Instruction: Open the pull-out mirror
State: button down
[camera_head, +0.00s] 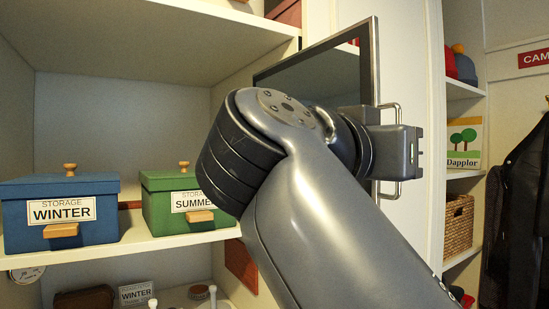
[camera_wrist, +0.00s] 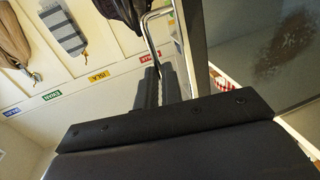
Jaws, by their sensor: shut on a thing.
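The pull-out mirror (camera_head: 335,75) is a dark-framed upright panel at the centre right of the head view, and my arm covers its lower part. A metal bar handle (camera_head: 397,112) stands at its right edge. My gripper (camera_head: 412,150) is at this handle, shut on it; the fingertips are partly hidden in the head view. In the wrist view the fingers (camera_wrist: 152,88) close on the bent handle (camera_wrist: 152,35). The mirror's frame (camera_wrist: 196,45) and grey glass (camera_wrist: 285,65) are just right of the fingers.
A blue WINTER box (camera_head: 62,215) and a green SUMMER box (camera_head: 175,210) stand on the shelf (camera_head: 130,250) at left. A white upright panel (camera_head: 420,60) is beside the mirror. A basket (camera_head: 457,222) and a dark jacket (camera_head: 520,220) are at right.

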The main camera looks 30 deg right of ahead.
jog(key=c, duration=1.6)
grip_release()
jog(key=shift+o, duration=0.2)
jog(key=shift+a, duration=0.2)
jog(key=b+v, duration=0.7)
jog(key=v, duration=0.3)
jog(key=shift+a, duration=0.15)
jog(key=shift+s, duration=0.1)
